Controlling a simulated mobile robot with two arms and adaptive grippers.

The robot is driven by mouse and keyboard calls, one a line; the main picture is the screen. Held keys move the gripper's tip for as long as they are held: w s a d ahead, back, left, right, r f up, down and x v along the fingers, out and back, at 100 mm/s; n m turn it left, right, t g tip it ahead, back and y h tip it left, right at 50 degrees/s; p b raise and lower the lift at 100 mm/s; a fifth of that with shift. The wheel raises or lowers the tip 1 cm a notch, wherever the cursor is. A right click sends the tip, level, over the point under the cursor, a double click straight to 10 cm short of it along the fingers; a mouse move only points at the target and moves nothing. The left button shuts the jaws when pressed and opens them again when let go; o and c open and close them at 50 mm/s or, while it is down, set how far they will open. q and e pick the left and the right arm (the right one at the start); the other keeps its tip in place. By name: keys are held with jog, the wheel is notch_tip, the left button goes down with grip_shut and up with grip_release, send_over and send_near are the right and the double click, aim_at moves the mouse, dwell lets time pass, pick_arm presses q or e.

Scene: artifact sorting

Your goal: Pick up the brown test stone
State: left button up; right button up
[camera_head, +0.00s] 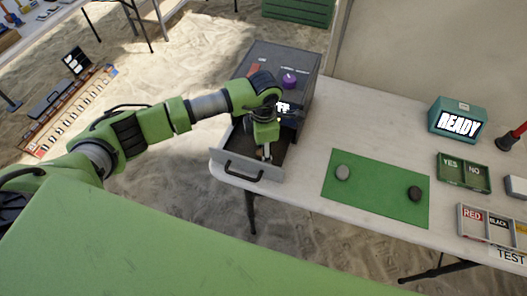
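Two stones lie apart on a green mat (370,205) on the table: a light grey stone (342,172) at its left and a dark, brownish-black stone (415,193) at its right. No stone is clearly brown at this size. My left gripper (265,154) points down into the open drawer (240,167) of a dark grey machine (290,62), left of the mat and away from both stones. Its fingers are small and partly hidden, so I cannot tell its opening or whether it holds anything. My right gripper is not in view.
A READY display box (458,121) stands at the back right. A green YES/NO tray (463,172) and a grey colour-labelled tray (487,224) sit right of the mat. The white tabletop (370,125) is clear behind the mat.

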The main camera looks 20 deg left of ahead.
pick_arm(q)
jog(key=c, duration=1.3)
